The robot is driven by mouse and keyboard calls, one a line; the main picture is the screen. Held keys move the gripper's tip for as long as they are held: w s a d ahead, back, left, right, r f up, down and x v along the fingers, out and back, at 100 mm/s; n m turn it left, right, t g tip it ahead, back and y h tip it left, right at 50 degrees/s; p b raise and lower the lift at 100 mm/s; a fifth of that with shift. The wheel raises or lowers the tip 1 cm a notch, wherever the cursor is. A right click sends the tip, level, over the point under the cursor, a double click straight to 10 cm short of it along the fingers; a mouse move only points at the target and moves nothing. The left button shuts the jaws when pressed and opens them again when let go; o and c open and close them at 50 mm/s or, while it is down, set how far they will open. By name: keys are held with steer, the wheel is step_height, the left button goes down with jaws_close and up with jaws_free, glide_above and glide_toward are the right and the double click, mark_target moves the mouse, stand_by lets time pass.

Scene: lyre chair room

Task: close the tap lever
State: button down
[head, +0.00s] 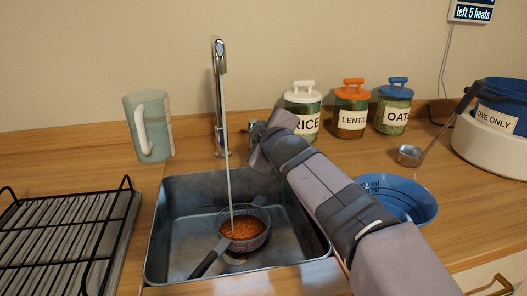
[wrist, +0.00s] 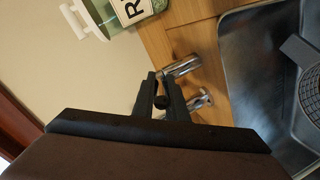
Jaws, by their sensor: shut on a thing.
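The chrome tap (head: 220,110) stands behind the sink, and a stream of water runs from its spout into a sieve of orange-red grains (head: 243,231). My gripper (head: 255,128) reaches the right side of the tap's base. In the wrist view, my gripper (wrist: 161,88) is shut on the tap lever, with a small dark round end between the fingers. Chrome tap parts (wrist: 184,66) show beside the fingertips. The lever is mostly hidden by my gripper in the head view.
The grey sink (head: 165,225) holds the dark-handled sieve. Lidded jars, RICE (head: 301,100), LENTIL (head: 351,118) and OAT (head: 393,112), stand behind right.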

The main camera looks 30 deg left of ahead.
steer(key=shift+s+a+f+m+t+h+b, duration=0.25)
steer(key=shift+s+a+m+t+h+b, duration=0.3)
steer(key=shift+b, duration=1.35)
steer(key=shift+w+d+f+m+t+h+b, duration=0.15)
steer(key=shift+d+f+m+t+h+b, duration=0.1)
steer(key=shift+m+h+b, duration=0.15)
steer(key=c, duration=1.8)
jaws_free()
steer(key=shift+r, duration=0.2)
steer(key=shift+o, duration=0.2)
steer(key=shift+r, duration=0.1)
steer(key=shift+d+r, duration=0.1)
steer(key=shift+s, duration=0.2)
steer(key=shift+s+d+r, duration=0.15)
steer(key=shift+s+d, duration=0.1)
steer(key=b+v, duration=0.2)
steer(key=v, duration=0.4)
steer(key=shift+s, duration=0.2)
steer(key=shift+d, duration=0.1)
